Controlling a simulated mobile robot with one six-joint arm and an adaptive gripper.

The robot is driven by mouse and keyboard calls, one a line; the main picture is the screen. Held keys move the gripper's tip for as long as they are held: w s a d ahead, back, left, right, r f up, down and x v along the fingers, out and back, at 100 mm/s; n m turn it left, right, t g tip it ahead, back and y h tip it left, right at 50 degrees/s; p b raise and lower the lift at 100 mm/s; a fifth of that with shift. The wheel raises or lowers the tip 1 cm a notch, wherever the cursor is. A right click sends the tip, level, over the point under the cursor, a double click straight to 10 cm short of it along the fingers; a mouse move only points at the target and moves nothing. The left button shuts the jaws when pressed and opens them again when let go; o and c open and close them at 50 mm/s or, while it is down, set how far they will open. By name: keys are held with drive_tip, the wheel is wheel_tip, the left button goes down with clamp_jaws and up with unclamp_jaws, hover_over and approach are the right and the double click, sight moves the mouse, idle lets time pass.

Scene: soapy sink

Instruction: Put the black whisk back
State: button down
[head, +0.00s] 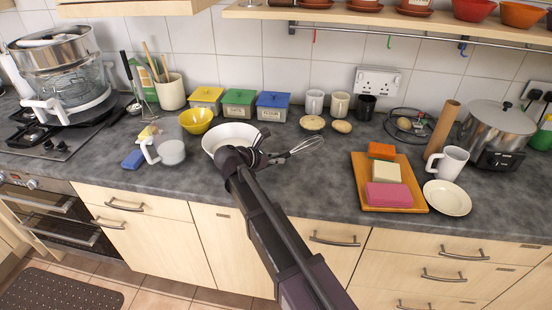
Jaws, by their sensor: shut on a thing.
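The black whisk (305,147) shows to the right of my gripper, with its silver wire head pointing right and a little up. Its dark handle runs back to my gripper (263,150), which is shut on it. The whisk lies roughly level, in front of the canisters and beside the white bowl (222,132). My arm hides part of that bowl. I cannot tell how high the whisk is above the counter. A rail (420,36) under the shelf carries a red hook (314,36), a green hook (389,42) and a blue hook (462,46).
A utensil crock (170,92) stands at the back left, near a yellow bowl (196,120). Yellow, green and blue canisters (272,107), several mugs (340,105) and a socket (377,81) line the back. An orange tray (408,205) with sponge-like blocks sits right. Counter between whisk and tray is clear.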

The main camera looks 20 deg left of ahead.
drive_tip(key=shift+f+b, duration=0.55)
drive_tip(key=shift+f, duration=0.25)
drive_tip(key=shift+f+b, duration=0.65)
drive_tip(key=shift+c, duration=2.2)
unclamp_jaws()
drive_tip(key=shift+r, duration=0.15)
